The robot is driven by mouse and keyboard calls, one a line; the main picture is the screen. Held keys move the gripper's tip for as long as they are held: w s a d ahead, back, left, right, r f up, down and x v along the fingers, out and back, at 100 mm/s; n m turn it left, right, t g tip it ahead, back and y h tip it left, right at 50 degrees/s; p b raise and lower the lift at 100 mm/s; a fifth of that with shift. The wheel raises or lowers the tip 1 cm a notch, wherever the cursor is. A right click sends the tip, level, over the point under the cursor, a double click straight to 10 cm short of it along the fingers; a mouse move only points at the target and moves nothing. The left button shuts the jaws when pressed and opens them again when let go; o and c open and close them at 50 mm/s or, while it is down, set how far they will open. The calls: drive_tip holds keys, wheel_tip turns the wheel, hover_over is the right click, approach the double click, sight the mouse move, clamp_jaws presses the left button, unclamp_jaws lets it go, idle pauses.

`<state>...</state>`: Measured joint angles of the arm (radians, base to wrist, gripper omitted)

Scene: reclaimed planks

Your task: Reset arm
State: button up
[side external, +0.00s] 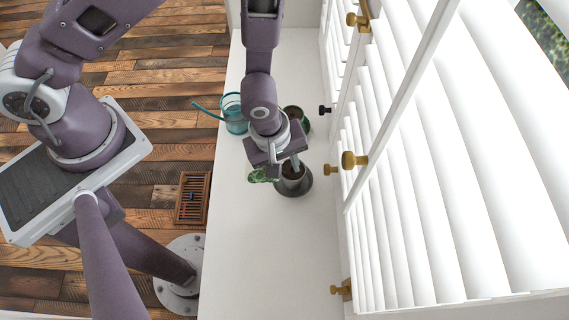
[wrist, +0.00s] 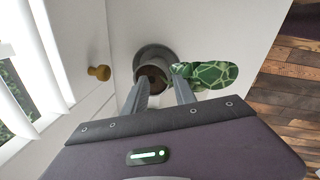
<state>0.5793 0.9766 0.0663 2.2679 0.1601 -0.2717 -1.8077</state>
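My gripper (side external: 290,163) hangs over a white ledge (side external: 250,250), just above a small plant pot (side external: 294,180) on a dark round saucer. In the wrist view, my gripper (wrist: 161,80) has its two fingers apart, with the grey pot (wrist: 152,58) and its brown soil showing between and beyond them. Nothing is seen held between the fingers. A green patterned leaf (wrist: 207,75) sticks out beside the right finger in that view; I cannot tell whether they touch. My gripper partly hides the pot in the side view.
A teal watering can (side external: 234,114) and another potted plant (side external: 298,118) stand farther back on the ledge. White louvred shutters with brass knobs (side external: 354,160) line the right side. A wooden rack (side external: 193,198) lies on the plank floor. The ledge's near part is clear.

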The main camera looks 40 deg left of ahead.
drive_tip(key=a+r+m+t, duration=0.1)
drive_tip(key=a+r+m, duration=0.25)
drive_tip(key=r, duration=0.95)
drive_tip(key=a+r+m+t, duration=0.15)
drive_tip(key=a+r, duration=0.35)
drive_tip(key=r, duration=0.8)
drive_tip(key=s+a+r+m, duration=0.4)
drive_tip(key=s+a+r, duration=0.1)
drive_tip(key=r, duration=0.1)
drive_tip(key=shift+r+t, duration=0.35)
drive_tip(key=shift+o, duration=1.1)
drive_tip(key=s+a+r+m+y, duration=0.1)
drive_tip(key=s+a+r+m, duration=0.1)
drive_tip(key=s, duration=0.4)
drive_tip(key=shift+r+m+t, duration=0.25)
drive_tip(key=shift+m+t, duration=0.05)
drive_tip(key=shift+m, duration=0.4)
drive_tip(key=o, duration=0.4)
drive_tip(key=shift+s, duration=0.25)
drive_tip(key=o, duration=0.4)
